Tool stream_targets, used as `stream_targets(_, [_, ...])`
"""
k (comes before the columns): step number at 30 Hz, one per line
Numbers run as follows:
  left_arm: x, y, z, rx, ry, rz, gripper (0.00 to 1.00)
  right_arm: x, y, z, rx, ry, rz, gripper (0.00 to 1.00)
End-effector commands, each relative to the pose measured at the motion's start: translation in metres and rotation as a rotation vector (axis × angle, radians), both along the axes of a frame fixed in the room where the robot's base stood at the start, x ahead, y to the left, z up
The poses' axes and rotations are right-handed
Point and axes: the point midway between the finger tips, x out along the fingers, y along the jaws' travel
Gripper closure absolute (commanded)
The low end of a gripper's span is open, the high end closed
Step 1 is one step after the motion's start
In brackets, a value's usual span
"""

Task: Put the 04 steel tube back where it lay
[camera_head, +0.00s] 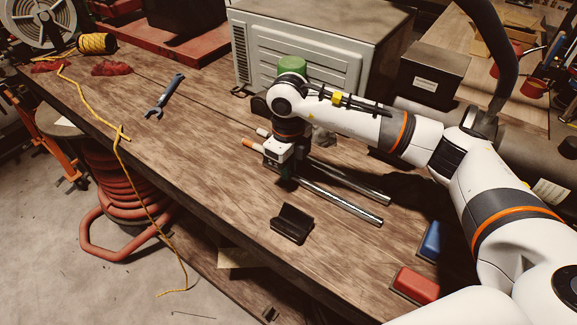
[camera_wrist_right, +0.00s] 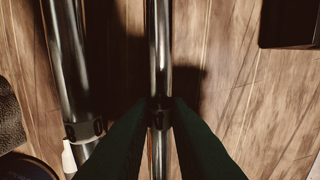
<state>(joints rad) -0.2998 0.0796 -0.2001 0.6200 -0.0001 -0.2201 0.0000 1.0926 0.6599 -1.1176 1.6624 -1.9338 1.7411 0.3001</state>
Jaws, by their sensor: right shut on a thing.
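My right gripper (camera_head: 287,182) points down over the wooden bench and is shut on a steel tube (camera_head: 340,202). In the right wrist view the tube (camera_wrist_right: 159,40) runs lengthwise between the two dark fingertips (camera_wrist_right: 160,105), with a small dark collar at the grip. I cannot read a number on it. A second steel tube (camera_head: 350,181) lies beside it, farther back; it also shows in the right wrist view (camera_wrist_right: 65,60), with a dark collar and a pale tip. The gap between held tube and bench is hard to judge. My left gripper is not in view.
A black angled block (camera_head: 292,223) sits in front of the tubes. Blue (camera_head: 431,241) and red (camera_head: 415,284) blocks lie at the right. A vented grey cabinet (camera_head: 310,50) stands behind. A wrench (camera_head: 164,96) and yellow rope (camera_head: 90,103) lie left; bench between is clear.

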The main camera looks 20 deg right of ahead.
Motion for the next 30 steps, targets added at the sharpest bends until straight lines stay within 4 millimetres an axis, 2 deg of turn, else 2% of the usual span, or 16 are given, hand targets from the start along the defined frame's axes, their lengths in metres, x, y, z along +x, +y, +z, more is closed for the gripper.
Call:
stream_targets(7, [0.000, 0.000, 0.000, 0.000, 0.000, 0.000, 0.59, 0.000, 0.000, 0.000, 0.001, -0.001, 0.000, 1.00])
stream_targets(8, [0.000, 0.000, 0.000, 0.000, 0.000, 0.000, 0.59, 0.000, 0.000, 0.000, 0.000, 0.000, 0.000, 0.81])
stream_targets(12, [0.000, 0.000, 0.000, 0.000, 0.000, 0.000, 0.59, 0.000, 0.000, 0.000, 0.000, 0.000, 0.000, 0.59])
stream_targets(23, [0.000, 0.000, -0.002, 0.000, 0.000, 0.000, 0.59, 0.001, 0.000, 0.004, 0.000, -0.002, 0.000, 0.59])
stream_targets(26, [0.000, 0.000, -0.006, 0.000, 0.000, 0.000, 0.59, 0.001, 0.000, 0.016, 0.001, -0.004, 0.000, 0.59])
stream_targets(30, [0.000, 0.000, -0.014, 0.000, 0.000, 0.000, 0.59, 0.001, 0.000, 0.045, 0.001, -0.007, 0.000, 0.59])
